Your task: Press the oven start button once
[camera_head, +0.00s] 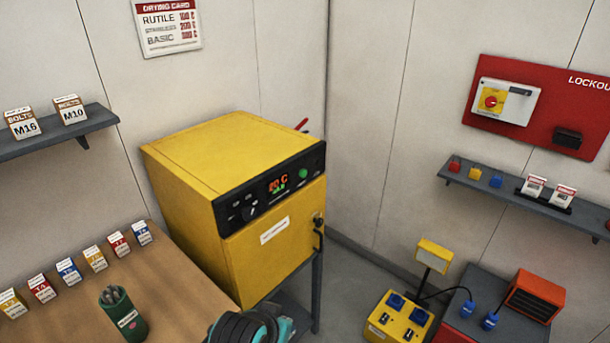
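The yellow oven (200,175) stands in the middle on a dark stand, its door shut. The button's label is too small to read. Nothing covers the button.
A wooden bench (165,285) with several small boxes and a green canister (121,313) is at left. A dark ribbed shape with teal parts (245,327), unclear, is at the bottom edge. A yellow socket box (397,318) stands right of the oven.

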